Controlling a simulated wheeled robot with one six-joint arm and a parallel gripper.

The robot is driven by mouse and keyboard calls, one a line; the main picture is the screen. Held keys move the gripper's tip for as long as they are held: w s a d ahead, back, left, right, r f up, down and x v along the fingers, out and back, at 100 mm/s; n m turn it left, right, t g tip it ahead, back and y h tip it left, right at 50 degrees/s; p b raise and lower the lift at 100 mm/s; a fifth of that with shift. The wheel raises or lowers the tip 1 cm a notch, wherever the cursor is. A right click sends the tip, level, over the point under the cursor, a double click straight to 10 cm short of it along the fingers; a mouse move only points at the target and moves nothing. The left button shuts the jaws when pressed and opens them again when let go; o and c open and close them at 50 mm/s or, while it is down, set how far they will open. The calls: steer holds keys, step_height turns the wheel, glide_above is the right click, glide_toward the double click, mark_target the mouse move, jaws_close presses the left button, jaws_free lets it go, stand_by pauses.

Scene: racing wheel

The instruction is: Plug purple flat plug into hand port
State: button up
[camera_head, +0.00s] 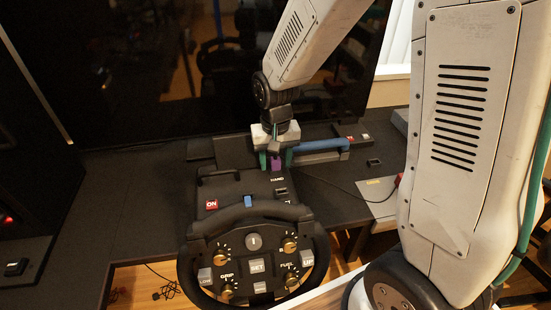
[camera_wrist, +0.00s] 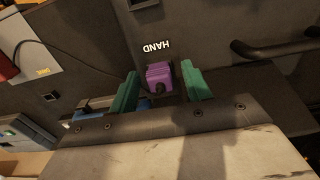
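The purple plug (camera_wrist: 159,76) stands right beside the white HAND label (camera_wrist: 158,47) on the dark console. In the head view the purple plug (camera_head: 276,165) shows small, below my gripper. My gripper (camera_wrist: 160,84) has its two green fingers on either side of the plug, with a narrow gap at each side, so it is open around it. In the head view my gripper (camera_head: 276,160) points down behind the HAND label (camera_head: 278,180). The hand port itself is not visible; whether the plug is seated in it, I cannot tell.
The racing wheel (camera_head: 254,262) is in front of the console. A blue-handled item (camera_head: 318,147) lies right of my gripper, close to it. A black bar handle (camera_wrist: 270,48) is at the right in the wrist view. A dark screen (camera_head: 150,70) stands behind.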

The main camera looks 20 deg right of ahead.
mark_target(277, 160)
step_height(277, 160, up, 8)
steer(key=shift+f, duration=0.1)
stand_by(0.4)
steer(key=shift+s, duration=0.35)
steer(key=s+d+r, duration=0.1)
steer(key=s+r, duration=0.2)
steer(key=s, duration=0.4)
steer(key=s+d+r+n+t, duration=0.1)
steer(key=s+d+r, duration=0.1)
steer(key=s+r, duration=0.2)
steer(key=s+d+r+n, duration=0.1)
steer(key=s+r, duration=0.3)
steer(key=s, duration=0.7)
steer(key=shift+d+r, duration=0.2)
steer(key=shift+d, duration=0.3)
steer(key=shift+s, duration=0.1)
stand_by(0.9)
